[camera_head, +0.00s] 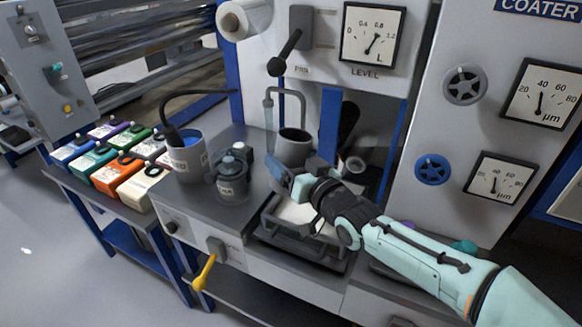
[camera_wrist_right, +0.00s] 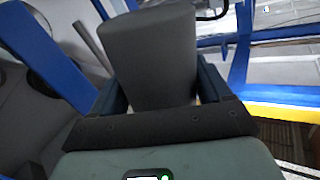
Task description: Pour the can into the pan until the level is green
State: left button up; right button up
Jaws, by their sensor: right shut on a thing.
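The grey can (camera_head: 292,153) stands out above the workbench, below the level gauge, with its dark open mouth facing up. My right gripper (camera_head: 298,182) is at the near side of the can and shut on it. In the right wrist view a dark grey tapered part of the can (camera_wrist_right: 150,60) sits between the fingers. The pan (camera_head: 307,250) is a dark tray with a pale surface inside, below my right gripper and partly hidden by my arm. The level gauge (camera_head: 373,30) has its needle pointing up and right; no green shows on it. My left gripper is out of view.
A grey pot (camera_head: 188,165) with blue contents and a dark jar (camera_head: 232,185) stand left of the pan. Several coloured cartons (camera_head: 118,178) sit on the left shelf. A yellow-handled lever (camera_head: 205,272) sticks out at the front. A black lever (camera_head: 285,52) is on the panel.

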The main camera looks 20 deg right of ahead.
aim_at(299, 153)
jog(key=shift+r+n+p, duration=0.35)
jog(key=shift+r+n, duration=0.95)
jog(key=shift+r, duration=0.8)
